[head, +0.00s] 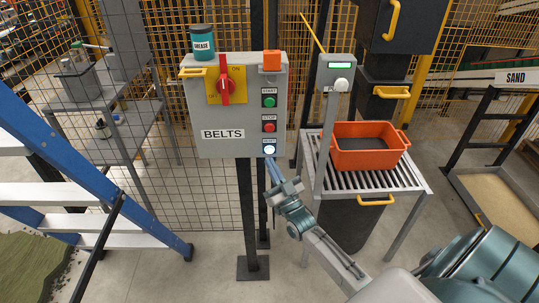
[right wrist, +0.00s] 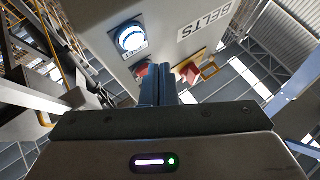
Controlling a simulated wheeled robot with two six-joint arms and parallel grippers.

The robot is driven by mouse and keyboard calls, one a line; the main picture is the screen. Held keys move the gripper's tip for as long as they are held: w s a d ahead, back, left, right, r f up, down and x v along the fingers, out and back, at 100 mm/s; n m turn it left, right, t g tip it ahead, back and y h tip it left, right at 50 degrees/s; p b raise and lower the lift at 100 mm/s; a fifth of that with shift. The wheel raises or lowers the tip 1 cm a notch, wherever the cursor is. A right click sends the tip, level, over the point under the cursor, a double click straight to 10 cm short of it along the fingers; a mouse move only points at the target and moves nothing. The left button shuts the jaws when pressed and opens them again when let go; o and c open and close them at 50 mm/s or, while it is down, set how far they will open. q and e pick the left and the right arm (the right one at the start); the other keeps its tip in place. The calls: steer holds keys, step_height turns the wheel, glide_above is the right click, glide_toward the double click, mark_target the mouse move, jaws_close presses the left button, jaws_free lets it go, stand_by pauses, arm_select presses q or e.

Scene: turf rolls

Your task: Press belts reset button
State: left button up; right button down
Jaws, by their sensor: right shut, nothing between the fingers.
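The grey BELTS control box (head: 205,115) stands on a dark post. Its reset button (head: 269,149) is lit white and lowest in the right column; it also shows ringed in blue in the right wrist view (right wrist: 131,38). The green start button (head: 269,102) and red stop button (head: 269,127) are above it. My right gripper (head: 270,165) is shut and empty, its tips just below the reset button in the head view. In the right wrist view the shut fingers (right wrist: 158,85) appear beside the button, apart from it in the picture. My left gripper is out of view.
A red rotary switch (head: 225,87) on yellow and a grease can (head: 203,42) are at the box. A blue ladder (head: 90,175) stands left. An orange bin (head: 365,158) sits on a slatted table at right, behind a grey post with a small panel (head: 338,68).

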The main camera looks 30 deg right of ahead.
mark_target(269, 150)
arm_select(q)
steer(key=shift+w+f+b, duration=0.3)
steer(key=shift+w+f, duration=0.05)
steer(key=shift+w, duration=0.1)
arm_select(e)
steer(key=shift+w+d, duration=0.6)
steer(key=shift+w, duration=0.35)
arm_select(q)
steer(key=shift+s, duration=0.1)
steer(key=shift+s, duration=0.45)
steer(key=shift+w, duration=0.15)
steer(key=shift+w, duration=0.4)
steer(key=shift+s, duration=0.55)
